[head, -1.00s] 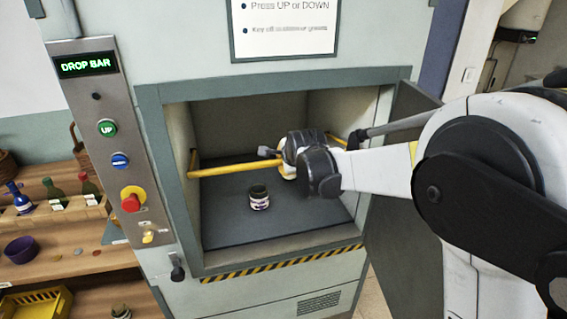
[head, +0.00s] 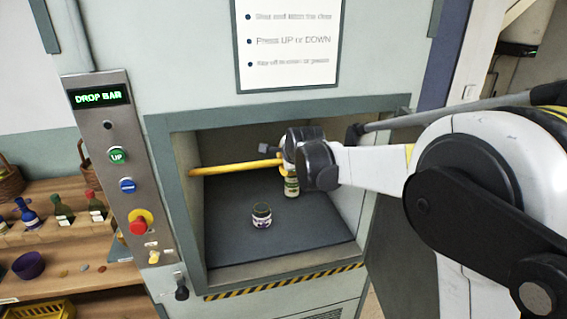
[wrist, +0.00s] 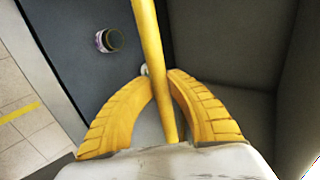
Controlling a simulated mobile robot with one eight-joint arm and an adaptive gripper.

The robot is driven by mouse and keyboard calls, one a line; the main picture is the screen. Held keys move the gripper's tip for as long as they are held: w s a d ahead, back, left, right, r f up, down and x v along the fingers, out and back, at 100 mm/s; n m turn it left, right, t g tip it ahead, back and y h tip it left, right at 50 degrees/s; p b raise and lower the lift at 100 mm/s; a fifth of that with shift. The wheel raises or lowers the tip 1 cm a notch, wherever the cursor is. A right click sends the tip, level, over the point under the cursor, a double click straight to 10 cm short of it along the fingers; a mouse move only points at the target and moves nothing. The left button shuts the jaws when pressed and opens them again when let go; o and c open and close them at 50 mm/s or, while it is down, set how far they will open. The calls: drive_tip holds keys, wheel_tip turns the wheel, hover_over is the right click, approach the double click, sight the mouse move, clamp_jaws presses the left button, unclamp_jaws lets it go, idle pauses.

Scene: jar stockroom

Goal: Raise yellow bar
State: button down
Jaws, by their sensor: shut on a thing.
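The yellow bar (head: 232,168) runs across the opening of the lift compartment (head: 300,236), above its dark floor. My gripper (wrist: 158,75) is shut on the bar, whose yellow length passes between the two yellow fingers in the wrist view (wrist: 152,40). In the head view my gripper (head: 283,160) is at the right part of the bar, and my wrist hides the bar's right end. The display (head: 100,97) on the control panel reads "DROP BAR".
A small dark-lidded jar (head: 261,216) stands on the compartment floor, and a taller jar (head: 292,187) stands below my gripper. The panel has a green UP button (head: 118,155), a blue button (head: 127,186) and a red stop button (head: 138,226). The open door (head: 400,240) is at right.

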drive_tip(key=c, duration=1.3)
unclamp_jaws()
drive_tip(key=v, duration=1.2)
